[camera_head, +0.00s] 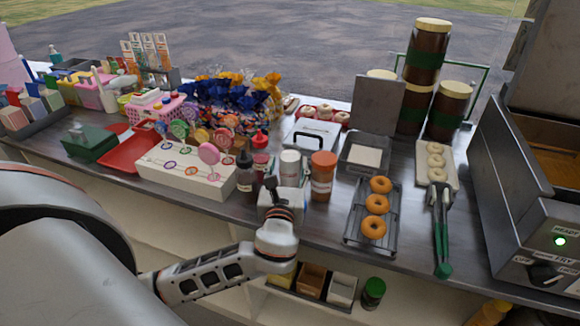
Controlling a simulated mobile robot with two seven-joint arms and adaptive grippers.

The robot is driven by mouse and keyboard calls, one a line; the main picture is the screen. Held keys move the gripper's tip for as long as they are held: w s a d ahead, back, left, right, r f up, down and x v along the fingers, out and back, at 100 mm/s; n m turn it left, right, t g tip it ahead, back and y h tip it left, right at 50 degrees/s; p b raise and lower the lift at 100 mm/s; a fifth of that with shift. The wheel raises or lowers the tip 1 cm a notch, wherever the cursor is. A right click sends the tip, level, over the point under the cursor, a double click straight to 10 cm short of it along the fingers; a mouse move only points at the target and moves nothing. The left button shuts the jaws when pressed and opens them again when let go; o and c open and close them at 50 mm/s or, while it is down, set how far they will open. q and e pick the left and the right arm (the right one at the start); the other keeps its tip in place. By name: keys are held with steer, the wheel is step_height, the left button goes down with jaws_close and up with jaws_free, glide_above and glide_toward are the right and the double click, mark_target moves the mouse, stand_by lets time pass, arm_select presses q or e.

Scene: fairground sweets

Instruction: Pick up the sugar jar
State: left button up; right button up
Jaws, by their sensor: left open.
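No label is readable, so I cannot tell for sure which container is the sugar jar. A white jar (290,168) stands in a small white holder (291,200) near the counter's front edge. An orange-lidded jar (323,175) stands just right of it. My left arm reaches in from the lower left, and my left gripper (277,187) is at the front of the white holder, just below and left of the white jar. It is open and appears empty; its fingers are small and dark here. It hides part of the holder. My right gripper is out of view.
Dark bottles (245,173) stand left of the holder, beside a white lollipop box (185,172). A rack of doughnuts (375,208) lies to the right, with green-handled tongs (441,230) beyond. Tall brown jars (424,58) stand behind. The fryer (535,190) bounds the right side.

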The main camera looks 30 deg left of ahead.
arm_select(q)
steer(key=x, duration=0.4)
steer(key=shift+w, duration=0.1)
steer(key=c, duration=1.2)
steer(key=shift+o, duration=0.2)
steer(key=shift+r, duration=0.2)
